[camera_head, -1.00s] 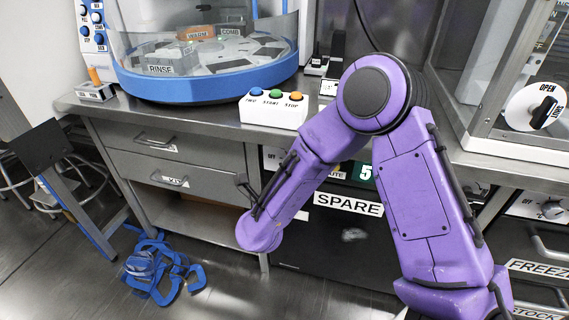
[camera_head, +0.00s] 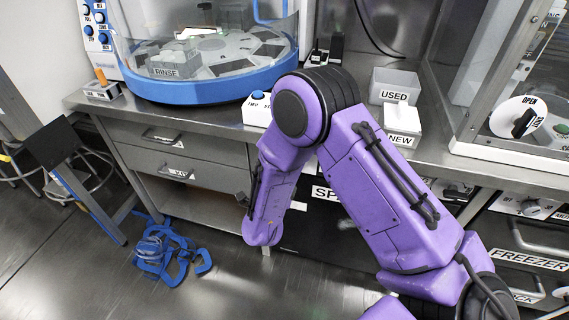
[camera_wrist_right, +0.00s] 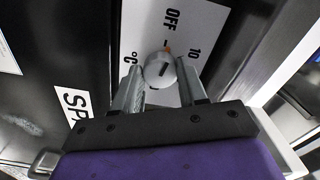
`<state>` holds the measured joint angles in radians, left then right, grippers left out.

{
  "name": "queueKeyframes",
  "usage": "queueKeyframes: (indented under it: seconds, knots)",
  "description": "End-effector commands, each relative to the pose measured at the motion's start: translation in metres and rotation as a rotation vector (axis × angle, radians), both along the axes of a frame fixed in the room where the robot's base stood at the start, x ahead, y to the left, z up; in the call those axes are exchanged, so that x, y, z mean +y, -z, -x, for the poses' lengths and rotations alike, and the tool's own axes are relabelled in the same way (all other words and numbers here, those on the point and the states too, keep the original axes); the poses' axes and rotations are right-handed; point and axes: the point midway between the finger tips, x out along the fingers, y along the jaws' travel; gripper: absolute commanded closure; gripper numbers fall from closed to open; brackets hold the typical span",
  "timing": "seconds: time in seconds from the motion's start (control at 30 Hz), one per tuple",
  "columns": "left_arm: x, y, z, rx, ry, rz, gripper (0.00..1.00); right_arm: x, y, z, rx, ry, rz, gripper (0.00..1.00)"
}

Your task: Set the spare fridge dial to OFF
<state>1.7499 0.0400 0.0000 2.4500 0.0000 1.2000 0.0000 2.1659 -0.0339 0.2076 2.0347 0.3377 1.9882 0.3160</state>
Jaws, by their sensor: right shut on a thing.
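The spare fridge dial (camera_wrist_right: 159,71) is a pale round knob with a dark mark on its face, seen in the right wrist view. A small orange mark shows at its rim, on the side towards the printed OFF (camera_wrist_right: 172,20). The panel also reads 10 and °C. My right gripper (camera_wrist_right: 160,88) has one finger on each side of the dial and is shut on it. In the head view my purple right arm hides the dial and gripper. The partly covered SPARE label (camera_head: 325,193) shows on the dark fridge front. My left gripper is not in view.
A white button box (camera_head: 257,110) stands at the counter edge, partly behind my arm. The USED bin (camera_head: 394,82) and NEW box (camera_head: 402,124) stand right of it. Freezer controls (camera_head: 530,207) are at the right. Blue straps (camera_head: 160,255) lie on the floor.

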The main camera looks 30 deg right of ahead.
Motion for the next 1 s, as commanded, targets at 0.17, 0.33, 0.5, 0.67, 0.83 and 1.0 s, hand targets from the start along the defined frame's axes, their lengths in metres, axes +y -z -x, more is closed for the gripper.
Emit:
queueKeyframes:
  seconds: [0.17, 0.33, 0.5, 0.67, 0.83, 1.0]
  knots:
    - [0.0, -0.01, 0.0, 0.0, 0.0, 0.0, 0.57, -0.001, -0.002, 0.001, 0.077, 0.004, 0.067, 0.89]
    - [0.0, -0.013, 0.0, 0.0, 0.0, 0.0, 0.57, -0.001, -0.001, 0.001, 0.125, 0.003, 0.108, 0.89]
    - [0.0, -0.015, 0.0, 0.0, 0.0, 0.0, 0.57, -0.001, 0.0, 0.001, 0.15, 0.003, 0.128, 0.89]
    - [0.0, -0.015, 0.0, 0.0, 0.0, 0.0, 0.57, -0.002, 0.001, 0.001, 0.158, 0.004, 0.134, 0.89]
    - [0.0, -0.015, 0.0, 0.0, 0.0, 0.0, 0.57, -0.002, 0.001, 0.001, 0.158, 0.004, 0.135, 0.89]
    - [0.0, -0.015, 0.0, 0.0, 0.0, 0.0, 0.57, -0.002, 0.001, 0.001, 0.158, 0.004, 0.134, 0.45]
